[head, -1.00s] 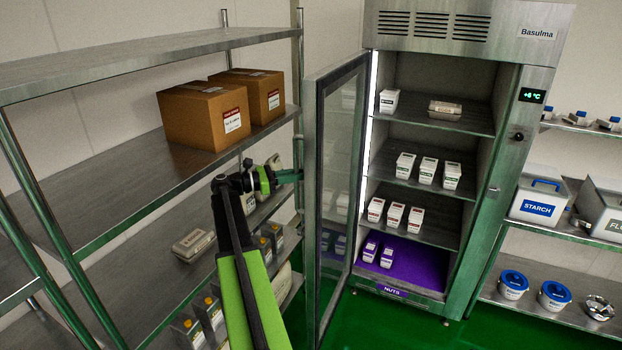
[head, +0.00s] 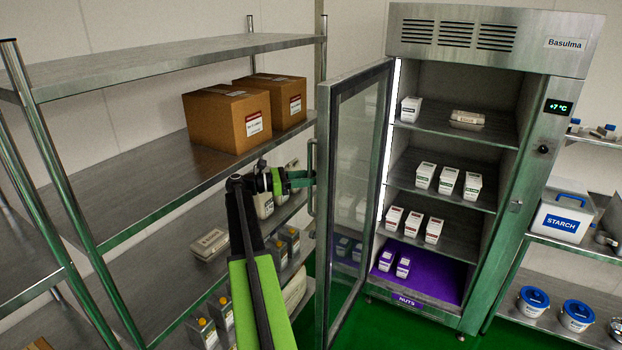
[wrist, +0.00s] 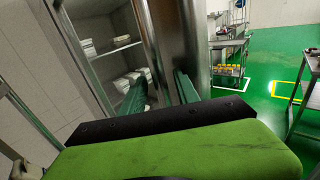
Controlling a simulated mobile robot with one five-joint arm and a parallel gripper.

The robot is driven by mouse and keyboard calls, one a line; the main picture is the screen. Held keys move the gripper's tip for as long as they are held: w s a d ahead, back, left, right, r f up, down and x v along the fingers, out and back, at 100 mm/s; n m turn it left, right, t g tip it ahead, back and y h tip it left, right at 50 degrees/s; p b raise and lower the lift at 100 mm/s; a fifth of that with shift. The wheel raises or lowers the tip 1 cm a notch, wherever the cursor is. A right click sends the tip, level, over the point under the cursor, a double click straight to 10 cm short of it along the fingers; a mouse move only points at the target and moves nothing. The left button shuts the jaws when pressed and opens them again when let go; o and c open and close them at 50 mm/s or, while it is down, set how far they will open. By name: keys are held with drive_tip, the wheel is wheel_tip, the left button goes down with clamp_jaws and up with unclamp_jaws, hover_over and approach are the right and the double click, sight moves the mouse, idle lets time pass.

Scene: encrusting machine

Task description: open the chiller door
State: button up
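The chiller (head: 488,31) stands at the right of the head view, its shelves in plain sight. Its glass door (head: 361,140) is swung wide open to the left, steel frame and glass seen at a slant. The door handle (head: 310,160) is an upright steel bar on the door's free edge. My gripper (head: 309,179) is at this handle, its green fingers reaching it from the left. In the wrist view the two fingers (wrist: 163,86) stand on either side of a steel upright and appear closed on it; the contact itself is partly hidden.
A steel rack (head: 150,150) with two cardboard boxes (head: 228,117) stands left, close beside my arm and the door. A shelf with a starch bin (head: 563,215) is right of the chiller. Green floor (head: 400,330) shows in front of the chiller.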

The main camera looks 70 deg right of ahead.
drive_tip(key=shift+r, duration=0.1)
drive_tip(key=s+r+p, duration=0.7)
drive_tip(key=s+a+r+p, duration=0.1)
drive_tip(key=s+r+p, duration=0.2)
drive_tip(key=shift+s+r+p, duration=0.25)
drive_tip(key=shift+p, duration=0.05)
drive_tip(key=shift+s+r, duration=0.15)
drive_tip(key=shift+s, duration=0.4)
approach(330, 156)
drive_tip(key=w, duration=0.7)
drive_tip(key=shift+d, duration=0.5)
idle(0.3)
drive_tip(key=shift+w+r, duration=0.1)
drive_tip(key=shift+c, duration=0.3)
